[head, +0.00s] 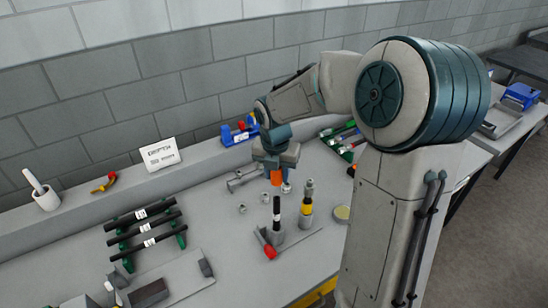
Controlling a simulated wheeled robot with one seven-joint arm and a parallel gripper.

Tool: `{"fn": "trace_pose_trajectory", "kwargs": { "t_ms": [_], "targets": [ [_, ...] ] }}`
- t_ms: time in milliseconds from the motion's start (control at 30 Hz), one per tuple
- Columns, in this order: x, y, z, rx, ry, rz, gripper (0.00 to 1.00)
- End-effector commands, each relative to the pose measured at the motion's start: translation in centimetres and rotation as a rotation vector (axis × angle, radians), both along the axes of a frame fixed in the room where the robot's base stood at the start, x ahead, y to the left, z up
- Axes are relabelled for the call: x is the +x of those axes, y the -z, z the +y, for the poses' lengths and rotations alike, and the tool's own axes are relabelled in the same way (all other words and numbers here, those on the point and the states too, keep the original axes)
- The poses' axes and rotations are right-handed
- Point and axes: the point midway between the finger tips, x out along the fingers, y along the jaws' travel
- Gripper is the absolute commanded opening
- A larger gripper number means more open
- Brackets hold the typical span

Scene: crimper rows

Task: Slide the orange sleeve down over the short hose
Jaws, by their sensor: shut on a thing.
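My gripper (276,168) points down over the bench and is shut on the orange sleeve (276,178), whose lower part shows below the fingers. A short black hose (277,206) with a white band stands upright in a grey holder, nearer to me than the sleeve in the picture. The sleeve appears above and apart from the hose top. How well the two line up cannot be told from this single view. The fingertips are small and partly hidden.
An upright metal fitting with a yellow band (307,207) stands right of the hose. A red-ended part (269,250) lies at the holder's front. Black hoses (145,231) lie on a green rack at left. Loose nuts (242,209) and a blue bin (238,135) are near.

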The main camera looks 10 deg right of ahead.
Motion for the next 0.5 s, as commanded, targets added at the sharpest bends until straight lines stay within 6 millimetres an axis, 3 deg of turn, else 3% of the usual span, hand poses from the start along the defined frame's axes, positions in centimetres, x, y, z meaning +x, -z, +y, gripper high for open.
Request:
{"fn": "trace_pose_trajectory", "kwargs": {
  "t_ms": [500],
  "targets": [
    [0.05, -0.36, -0.26, -0.002, -0.04, -0.001, 0.11]
  ]
}}
